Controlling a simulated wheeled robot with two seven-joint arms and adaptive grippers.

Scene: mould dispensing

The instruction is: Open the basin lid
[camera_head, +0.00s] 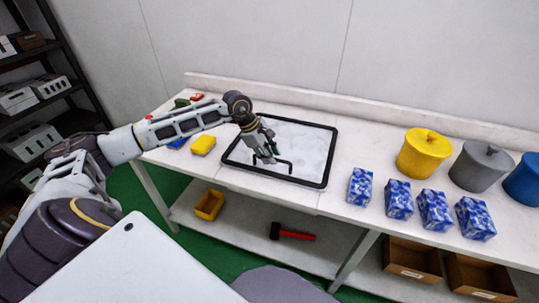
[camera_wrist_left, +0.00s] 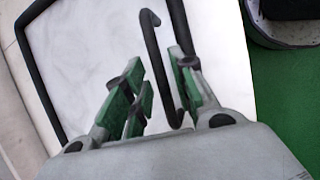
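The basin lid (camera_head: 305,142) is a pale panel in a black frame, flat on the table at the middle of the head view. It also shows in the left wrist view (camera_wrist_left: 92,60). Its black bar handle (camera_head: 284,163) stands near the front edge. My left gripper (camera_head: 272,152) is over the lid beside this handle, pointing down. In the left wrist view its green-padded fingers (camera_wrist_left: 158,88) are apart, and the handle (camera_wrist_left: 160,70) shows between them, nearer the right finger. I cannot tell whether they touch. My right gripper is not in view.
A yellow block (camera_head: 203,145) lies left of the lid. Several blue-and-white boxes (camera_head: 360,187) stand to its right, with yellow (camera_head: 424,155), grey (camera_head: 480,168) and blue (camera_head: 524,182) lidded pots behind. A yellow bin (camera_head: 209,204) and red hammer (camera_head: 295,235) lie on the lower shelf.

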